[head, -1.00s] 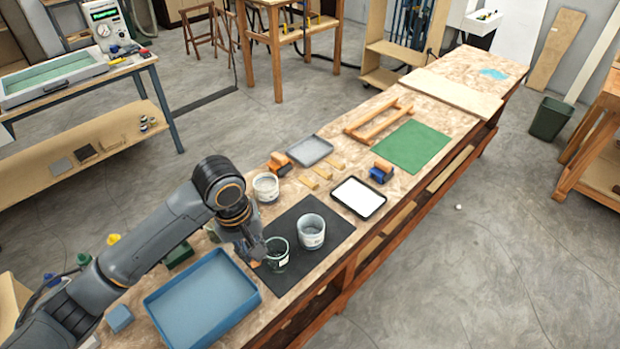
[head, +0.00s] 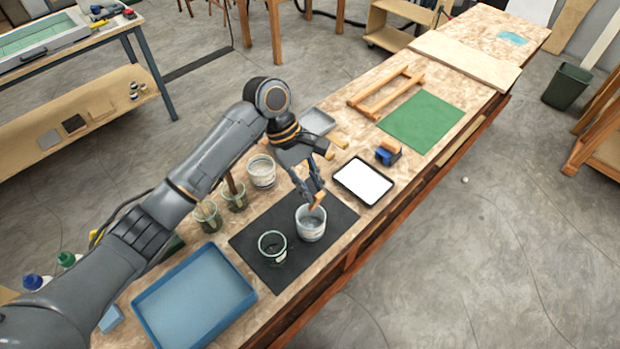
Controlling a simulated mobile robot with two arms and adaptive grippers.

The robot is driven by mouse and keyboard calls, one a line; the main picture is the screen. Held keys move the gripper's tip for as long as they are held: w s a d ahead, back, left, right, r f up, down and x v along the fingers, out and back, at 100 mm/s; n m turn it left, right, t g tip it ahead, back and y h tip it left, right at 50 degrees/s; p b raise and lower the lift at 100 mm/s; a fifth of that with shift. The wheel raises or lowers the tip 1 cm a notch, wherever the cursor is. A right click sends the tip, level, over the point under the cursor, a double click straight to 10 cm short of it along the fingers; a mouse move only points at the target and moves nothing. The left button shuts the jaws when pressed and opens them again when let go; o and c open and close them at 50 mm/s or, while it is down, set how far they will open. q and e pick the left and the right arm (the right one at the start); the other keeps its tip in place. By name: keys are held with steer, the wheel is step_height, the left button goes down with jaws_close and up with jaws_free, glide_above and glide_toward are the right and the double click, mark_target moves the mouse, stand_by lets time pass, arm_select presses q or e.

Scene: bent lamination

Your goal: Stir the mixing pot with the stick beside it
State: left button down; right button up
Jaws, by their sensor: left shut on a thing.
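A pale grey pot (head: 311,228) stands upright on a dark mat (head: 262,222) on the long bench. A clear greenish cup (head: 272,248) stands beside it on the mat, to its lower left. My left gripper (head: 314,193) points down over the grey pot's far rim. It is shut on a small wooden piece, seemingly the stick (head: 318,202), of which only a short part shows. I cannot tell whether the stick's lower end is inside the pot. My right gripper is out of view.
A blue tray (head: 193,300) lies at the near left. Two jars (head: 208,217), one holding a handle, and a white tub (head: 262,171) stand behind the mat. A black-framed white panel (head: 364,182) lies right of the pot.

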arm_select(q)
steer(key=shift+d+f+b, duration=0.1)
steer(key=shift+f+b, duration=0.45)
steer(key=shift+f, duration=0.4)
steer(key=shift+s+f+b, duration=0.25)
steer(key=shift+f+b, duration=0.65)
steer(key=shift+s+f+b, duration=0.25)
steer(key=shift+s+b, duration=0.05)
steer(key=shift+b, duration=0.05)
steer(key=w+f+b, duration=0.3)
steer(key=f, duration=0.5)
steer(key=shift+a+f, duration=0.2)
steer(key=shift+a, duration=0.1)
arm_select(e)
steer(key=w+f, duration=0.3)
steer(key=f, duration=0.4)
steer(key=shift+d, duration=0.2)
